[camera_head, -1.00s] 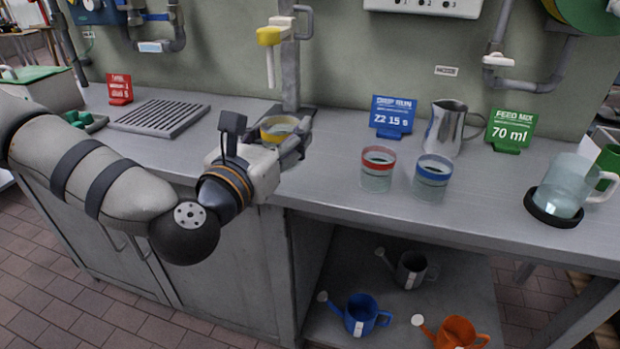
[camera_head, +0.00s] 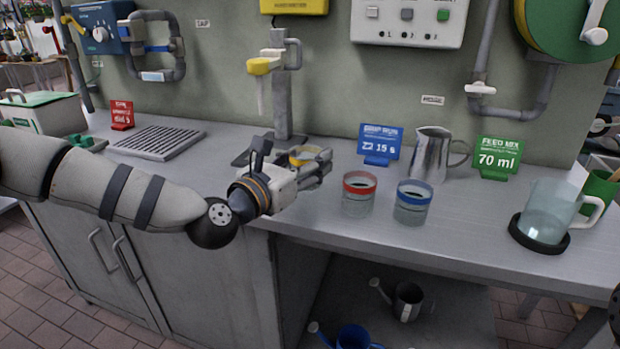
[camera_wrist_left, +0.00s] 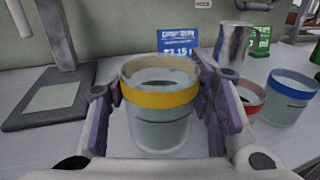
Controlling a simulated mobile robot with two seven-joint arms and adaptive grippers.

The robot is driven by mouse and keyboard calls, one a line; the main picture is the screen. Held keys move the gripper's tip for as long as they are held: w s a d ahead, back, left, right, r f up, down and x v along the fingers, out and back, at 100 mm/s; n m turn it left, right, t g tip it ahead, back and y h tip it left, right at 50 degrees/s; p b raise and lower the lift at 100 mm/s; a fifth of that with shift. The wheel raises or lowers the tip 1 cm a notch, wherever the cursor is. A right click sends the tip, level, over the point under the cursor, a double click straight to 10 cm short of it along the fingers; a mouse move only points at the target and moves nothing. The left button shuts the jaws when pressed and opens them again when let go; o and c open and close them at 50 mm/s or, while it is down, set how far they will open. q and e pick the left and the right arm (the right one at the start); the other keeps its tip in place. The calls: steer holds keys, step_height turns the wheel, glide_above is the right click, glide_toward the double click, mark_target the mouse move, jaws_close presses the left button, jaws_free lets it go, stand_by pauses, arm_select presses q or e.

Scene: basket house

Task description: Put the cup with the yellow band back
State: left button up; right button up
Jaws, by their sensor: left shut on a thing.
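The cup with the yellow band (camera_head: 300,153) is clear and holds some liquid. My left gripper (camera_head: 318,167) is shut on it, just right of the tap stand. In the left wrist view the yellow-banded cup (camera_wrist_left: 160,98) is upright between the two fingers (camera_wrist_left: 162,112). A red-banded cup (camera_head: 359,203) and a blue-banded cup (camera_head: 412,212) stand side by side to the right of the gripper. My right gripper is not in view.
The tap stand (camera_head: 290,90) has a bare base plate (camera_wrist_left: 55,103). A blue sign (camera_head: 379,143), metal jug (camera_head: 430,155) and green sign (camera_head: 497,157) stand behind the cups. A glass jug (camera_head: 549,208) sits on a black ring at right.

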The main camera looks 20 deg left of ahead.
arm_select(q)
steer(key=shift+w+f, duration=0.3)
steer(key=f, duration=0.3)
steer(key=shift+w+f, duration=0.35)
steer(key=shift+r, duration=0.1)
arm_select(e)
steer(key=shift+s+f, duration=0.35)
arm_select(q)
steer(key=shift+b, duration=0.3)
steer(key=shift+f, duration=0.25)
steer(key=o, duration=1.3)
steer(key=shift+r, duration=0.1)
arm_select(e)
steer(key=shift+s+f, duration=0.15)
